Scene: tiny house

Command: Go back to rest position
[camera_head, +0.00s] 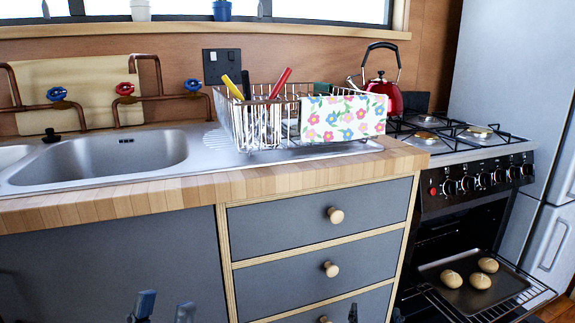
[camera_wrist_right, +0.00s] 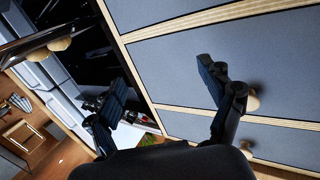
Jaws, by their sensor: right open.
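My left gripper (camera_head: 165,307) shows at the bottom of the head view, in front of the grey cabinet front. Its two fingertips stand apart with nothing seen between them. My right gripper shows only as a fingertip (camera_head: 352,312) at the bottom edge of the head view, in front of the drawers. In the right wrist view my right gripper (camera_wrist_right: 160,88) is open and empty, its fingers apart near the grey drawer fronts. Most of both arms is out of view.
The oven (camera_head: 465,215) stands open at the right, with a tray (camera_head: 508,287) of three buns on its pulled-out rack. Grey drawers (camera_head: 320,219) with wooden knobs are ahead. The counter holds a sink (camera_head: 125,152) and a dish rack (camera_head: 250,125). A red kettle (camera_head: 383,92) stands on the hob.

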